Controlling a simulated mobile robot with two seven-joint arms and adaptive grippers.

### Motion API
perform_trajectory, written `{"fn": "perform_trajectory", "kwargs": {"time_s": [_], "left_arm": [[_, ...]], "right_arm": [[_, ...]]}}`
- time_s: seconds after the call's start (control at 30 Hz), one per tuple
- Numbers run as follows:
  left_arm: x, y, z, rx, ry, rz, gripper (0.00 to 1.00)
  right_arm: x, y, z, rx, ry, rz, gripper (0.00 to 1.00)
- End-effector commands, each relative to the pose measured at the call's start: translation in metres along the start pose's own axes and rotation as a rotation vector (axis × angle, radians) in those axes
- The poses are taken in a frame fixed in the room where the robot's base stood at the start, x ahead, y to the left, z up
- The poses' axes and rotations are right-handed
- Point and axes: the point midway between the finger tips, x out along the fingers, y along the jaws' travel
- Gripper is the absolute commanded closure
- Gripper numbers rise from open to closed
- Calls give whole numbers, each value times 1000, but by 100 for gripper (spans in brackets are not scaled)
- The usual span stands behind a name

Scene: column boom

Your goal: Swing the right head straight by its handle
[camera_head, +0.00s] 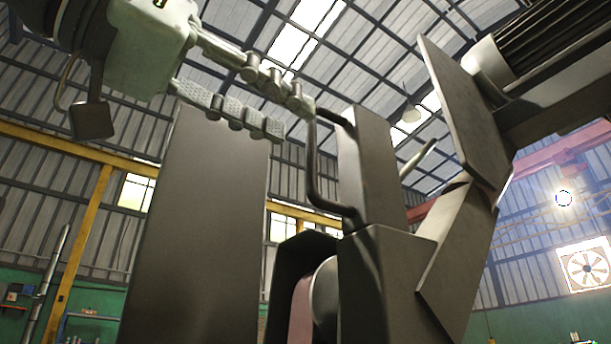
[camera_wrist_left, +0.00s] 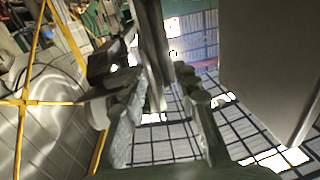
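The handle (camera_head: 313,165) is a dark bent bar. It stands out to the left of an upright grey block (camera_head: 368,165), above a grey housing (camera_head: 385,270) with a round roller part. I take these parts as the head. My left gripper (camera_head: 297,118) is at the upper left, its two fingers spread apart. The upper fingertip overlaps the handle's upper corner; I cannot tell whether they touch. In the left wrist view, a dark bar (camera_wrist_left: 154,45) lies between and beyond the open fingers (camera_wrist_left: 160,85). My right gripper is not in view.
A broad grey panel (camera_head: 195,230) stands left of the handle. Tilted plates (camera_head: 465,115) and a finned motor (camera_head: 560,60) are on the right. A large grey panel (camera_wrist_left: 270,65) fills the right of the left wrist view.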

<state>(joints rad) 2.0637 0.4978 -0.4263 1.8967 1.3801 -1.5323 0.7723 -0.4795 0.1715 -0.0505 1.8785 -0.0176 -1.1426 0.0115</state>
Motion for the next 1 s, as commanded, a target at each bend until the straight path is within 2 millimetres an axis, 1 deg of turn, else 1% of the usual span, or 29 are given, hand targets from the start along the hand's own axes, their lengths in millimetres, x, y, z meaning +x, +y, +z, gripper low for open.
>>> {"fn": "perform_trajectory", "kwargs": {"time_s": [0.03, 0.2, 0.3, 0.4, 0.53, 1.0], "left_arm": [[-12, -1, 0, 2, 3, -4, 70], [-45, 0, 0, 1, 3, -2, 70], [-58, -1, 0, 0, 2, -3, 70], [-66, 0, 0, 0, 1, -1, 70], [-70, 0, 0, 0, 1, -1, 70], [-69, 0, 0, 0, 0, -1, 70]], "right_arm": [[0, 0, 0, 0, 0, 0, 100], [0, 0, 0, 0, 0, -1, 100], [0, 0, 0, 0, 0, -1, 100], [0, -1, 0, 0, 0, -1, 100], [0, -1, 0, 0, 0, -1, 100], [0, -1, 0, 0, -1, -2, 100]]}}
